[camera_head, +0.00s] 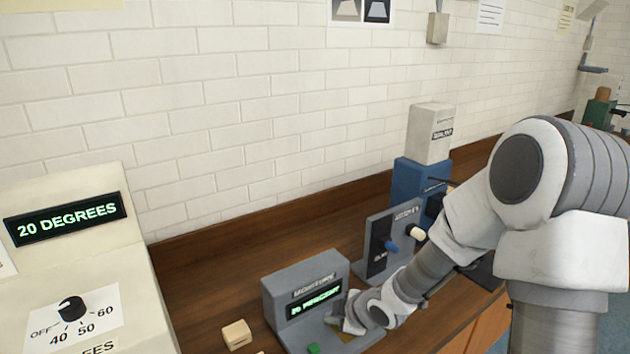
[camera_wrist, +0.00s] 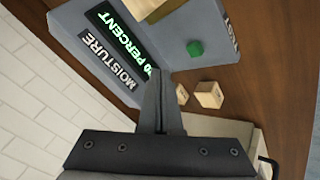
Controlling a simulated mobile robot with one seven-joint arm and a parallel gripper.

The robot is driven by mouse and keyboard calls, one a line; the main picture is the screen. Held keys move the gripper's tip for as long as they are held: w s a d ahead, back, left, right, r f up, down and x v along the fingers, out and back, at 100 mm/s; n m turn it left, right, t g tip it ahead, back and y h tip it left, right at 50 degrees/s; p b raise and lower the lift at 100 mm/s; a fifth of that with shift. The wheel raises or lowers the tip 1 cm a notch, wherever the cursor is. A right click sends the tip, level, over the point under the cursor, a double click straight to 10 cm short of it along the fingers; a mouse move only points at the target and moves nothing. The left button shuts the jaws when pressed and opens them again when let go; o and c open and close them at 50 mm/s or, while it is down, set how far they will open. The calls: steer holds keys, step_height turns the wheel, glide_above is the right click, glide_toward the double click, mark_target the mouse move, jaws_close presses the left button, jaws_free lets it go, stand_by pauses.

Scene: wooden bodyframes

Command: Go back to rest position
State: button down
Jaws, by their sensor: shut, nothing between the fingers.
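My gripper (camera_wrist: 160,108) is in the lower middle of the wrist view, its two fingers together with nothing between them. It points at the grey moisture meter (camera_wrist: 72,22), whose green display reads in percent. In the head view my arm reaches from the right down to the same moisture meter (camera_head: 275,292), and the wrist hides part of its right side. The fingertips are hard to make out there. A small wooden block (camera_wrist: 150,8) lies on the meter's base in the wrist view. I cannot tell whether the fingers touch the meter.
A green button (camera_wrist: 195,48) sits on the meter's base. Wooden blocks (camera_wrist: 209,94) lie beside it on the brown bench. A large cream machine (camera_head: 70,260) reading 20 DEGREES stands at left. A grey panel (camera_head: 376,240) and a blue machine (camera_head: 408,180) stand behind. A brick wall backs the bench.

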steer(key=s+d+r+m+h, duration=0.3)
steer(key=s+d+r+m, duration=0.15)
steer(key=r, duration=0.35)
steer(key=s+d+r+m+h, duration=0.35)
steer(key=d+r, duration=0.25)
steer(key=r, duration=0.2)
steer(key=s+r+m+y, duration=0.1)
steer(key=s+r+m, duration=0.2)
steer(key=s, duration=0.5)
steer(key=s+r+m+g, duration=0.1)
steer(key=s+r+m, duration=0.3)
steer(key=s, duration=0.4)
steer(key=shift+s+a+r+m+y, duration=0.15)
steer(key=shift+s+a+m+y, duration=0.15)
steer(key=shift+m, duration=0.6)
